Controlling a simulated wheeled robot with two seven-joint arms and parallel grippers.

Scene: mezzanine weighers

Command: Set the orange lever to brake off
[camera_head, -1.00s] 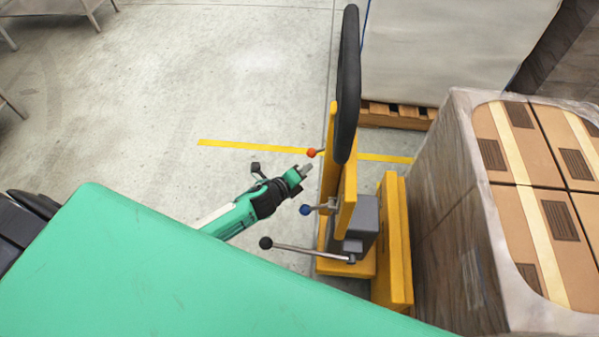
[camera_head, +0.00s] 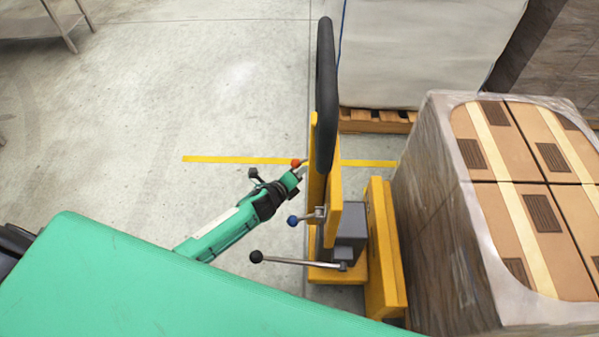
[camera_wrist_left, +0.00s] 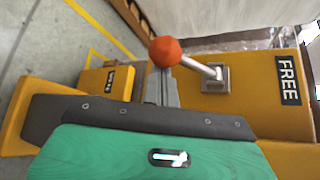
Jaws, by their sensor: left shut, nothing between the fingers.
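The orange lever has a round orange-red knob (camera_head: 296,163) on the near side of a yellow post (camera_head: 324,188). In the left wrist view the knob (camera_wrist_left: 165,51) ends a short metal rod, which comes out of a metal plate on the yellow panel. A black label reading FREE (camera_wrist_left: 288,80) is on that panel, right of the plate. My left gripper (camera_head: 300,173) is shut and empty, with its fingertips right beside the knob. In the wrist view the fingers (camera_wrist_left: 161,88) reach up to just below the knob; I cannot tell whether they touch. My right gripper is not in view.
A blue-knobbed lever (camera_head: 293,221) and a long black-knobbed lever (camera_head: 256,257) stick out below on the same machine. A black wheel (camera_head: 326,95) rises above. Wrapped cartons (camera_head: 430,210) stand at the right. The floor (camera_head: 170,90) at the left is clear.

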